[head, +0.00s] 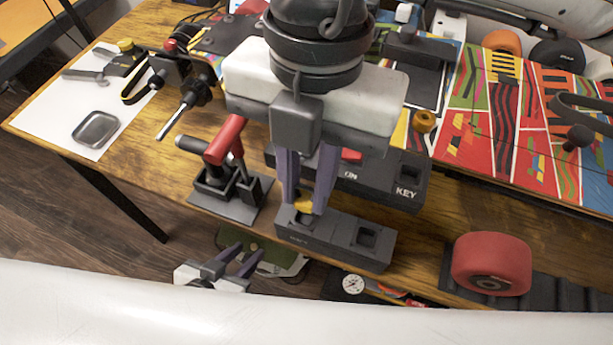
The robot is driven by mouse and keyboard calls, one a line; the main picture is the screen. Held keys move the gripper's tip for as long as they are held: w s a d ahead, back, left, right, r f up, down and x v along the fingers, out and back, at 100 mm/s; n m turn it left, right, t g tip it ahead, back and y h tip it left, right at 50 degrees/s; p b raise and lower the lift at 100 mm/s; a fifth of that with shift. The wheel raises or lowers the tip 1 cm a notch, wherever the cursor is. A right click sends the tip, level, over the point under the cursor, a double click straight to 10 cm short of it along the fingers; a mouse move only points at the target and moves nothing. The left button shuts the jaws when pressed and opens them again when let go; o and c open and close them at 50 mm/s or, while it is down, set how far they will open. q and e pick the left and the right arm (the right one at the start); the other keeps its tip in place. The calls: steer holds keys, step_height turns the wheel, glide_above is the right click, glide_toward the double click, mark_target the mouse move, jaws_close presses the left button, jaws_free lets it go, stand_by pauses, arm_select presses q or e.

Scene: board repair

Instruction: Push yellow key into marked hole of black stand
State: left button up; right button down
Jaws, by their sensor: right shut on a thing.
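The black stand (335,243) is a low dark block near the table's front edge, with a square hole (367,237) at its right end and another hole at its left end. My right gripper (305,203) comes down from above and is shut on the yellow key (304,206). The key is low over the stand's left hole; the fingers hide most of it, and I cannot tell how far it is in. My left gripper (237,262) is low at the left, beyond the table's front edge, with its fingers apart and nothing between them.
A dark switch box (390,188) marked ON and KEY stands behind the stand. A red-handled clamp (226,140) is left of it. A red wheel (491,264) lies at the right. A metal tray (96,129) sits on white paper. A patterned board (500,130) is at the back right.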

mark_target(306, 202)
steer(key=shift+f+b, duration=0.7)
steer(key=shift+b, duration=0.15)
stand_by(1.3)
steer(key=shift+f+b, duration=0.4)
steer(key=shift+b, duration=0.4)
stand_by(0.4)
steer(key=shift+f+b, duration=0.2)
steer(key=shift+b, duration=0.1)
stand_by(0.4)
steer(key=shift+f+b, duration=0.6)
steer(key=shift+b, duration=0.15)
stand_by(0.5)
